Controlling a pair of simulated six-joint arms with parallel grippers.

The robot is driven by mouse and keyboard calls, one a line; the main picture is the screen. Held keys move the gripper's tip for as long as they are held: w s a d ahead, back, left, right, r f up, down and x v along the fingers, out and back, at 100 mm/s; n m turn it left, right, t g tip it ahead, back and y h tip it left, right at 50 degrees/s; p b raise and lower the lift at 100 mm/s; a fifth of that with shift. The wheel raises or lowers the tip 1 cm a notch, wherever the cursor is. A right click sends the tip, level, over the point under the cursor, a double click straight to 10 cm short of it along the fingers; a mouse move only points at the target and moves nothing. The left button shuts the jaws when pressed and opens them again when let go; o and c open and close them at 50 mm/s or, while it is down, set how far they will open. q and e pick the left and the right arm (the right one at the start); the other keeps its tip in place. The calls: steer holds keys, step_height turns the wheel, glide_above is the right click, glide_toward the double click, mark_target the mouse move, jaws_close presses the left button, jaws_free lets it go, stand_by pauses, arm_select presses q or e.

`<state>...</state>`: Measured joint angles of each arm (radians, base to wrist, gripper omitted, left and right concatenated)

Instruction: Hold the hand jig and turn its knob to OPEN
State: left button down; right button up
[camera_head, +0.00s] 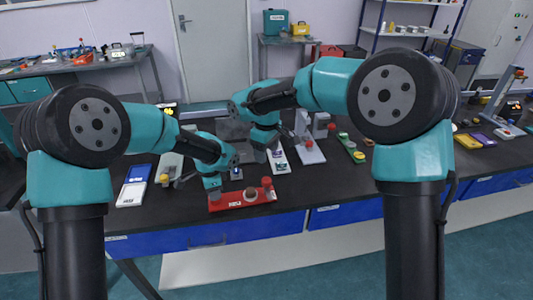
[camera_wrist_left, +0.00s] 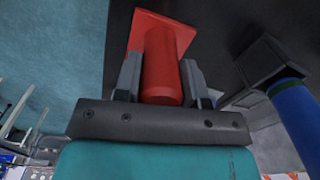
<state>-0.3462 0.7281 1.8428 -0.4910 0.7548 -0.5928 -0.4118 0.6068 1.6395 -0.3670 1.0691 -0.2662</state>
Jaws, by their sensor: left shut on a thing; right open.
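A red board with white lettering (camera_head: 240,200) lies along the front edge of the black table in the head view; I take it to be the hand jig. A red-topped knob (camera_head: 266,183) stands at its right end, and a round grey part sits in its middle. My left gripper (camera_head: 213,198) is down at the board's left end. In the left wrist view, my left gripper (camera_wrist_left: 160,70) is shut on a red cylindrical post (camera_wrist_left: 161,75) rising from a red plate (camera_wrist_left: 180,30). My right gripper (camera_head: 266,153) is open, above and behind the board. No OPEN mark is legible.
A blue-and-white flat box (camera_head: 134,185) lies left of the jig. A white stand with a red part (camera_head: 308,148) and a green strip (camera_head: 350,147) are behind it to the right. The table's front edge is close to the jig. Bare table lies right of it.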

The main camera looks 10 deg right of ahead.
arm_select(q)
steer(key=c, duration=0.6)
jaws_free()
steer(key=shift+r, duration=0.1)
step_height(320, 180, up, 7)
steer(key=shift+r, duration=0.2)
